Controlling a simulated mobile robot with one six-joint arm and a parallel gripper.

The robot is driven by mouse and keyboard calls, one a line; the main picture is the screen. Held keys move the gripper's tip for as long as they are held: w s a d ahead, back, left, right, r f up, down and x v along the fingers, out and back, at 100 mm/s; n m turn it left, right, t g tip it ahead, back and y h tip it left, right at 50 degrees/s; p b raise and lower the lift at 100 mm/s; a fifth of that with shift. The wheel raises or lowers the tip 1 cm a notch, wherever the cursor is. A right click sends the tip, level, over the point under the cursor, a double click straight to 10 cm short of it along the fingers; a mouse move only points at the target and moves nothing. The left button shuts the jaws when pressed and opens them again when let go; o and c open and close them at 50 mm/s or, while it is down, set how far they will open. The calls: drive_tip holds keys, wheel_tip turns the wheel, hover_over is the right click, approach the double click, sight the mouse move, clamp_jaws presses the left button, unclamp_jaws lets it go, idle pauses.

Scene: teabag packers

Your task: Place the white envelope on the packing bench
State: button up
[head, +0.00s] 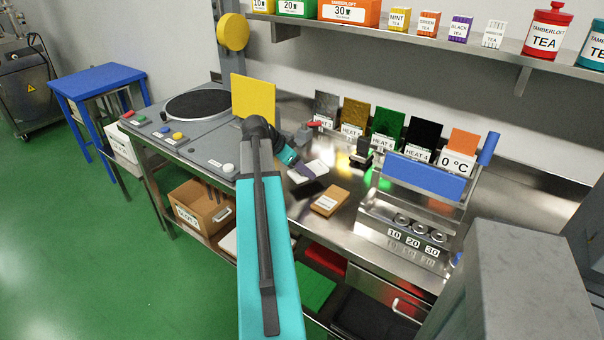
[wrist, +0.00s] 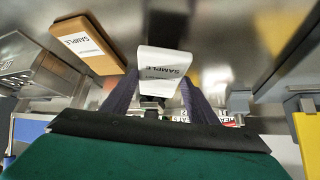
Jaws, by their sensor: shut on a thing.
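The white envelope (wrist: 165,62), printed SAMPLE, is between the two dark fingers of my gripper (wrist: 160,88) in the wrist view. In the head view the white envelope (head: 314,167) shows at the end of my arm, over the steel packing bench (head: 290,215). My gripper (head: 303,172) is shut on it. A dark patch, likely its shadow, lies on the bench just below it, so it looks a little raised. The exact gap cannot be told.
A brown envelope (head: 330,201) lies on the bench close by; it also shows in the wrist view (wrist: 86,45). A steel rack with a blue panel (head: 424,178) stands to the right. Coloured HEAT cards (head: 388,130) line the back. A yellow panel (head: 253,98) stands left.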

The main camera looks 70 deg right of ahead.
sight(299, 172)
drive_tip(key=shift+w+d, duration=0.15)
drive_tip(key=shift+d, duration=0.2)
drive_tip(key=shift+f, duration=0.15)
drive_tip(key=shift+f+p, duration=0.7)
drive_tip(key=shift+f, duration=0.9)
drive_tip(key=shift+f, duration=0.2)
drive_tip(key=o, duration=1.1)
drive_tip(key=shift+r, duration=0.2)
drive_tip(key=b+v, duration=0.2)
drive_tip(key=v, duration=1)
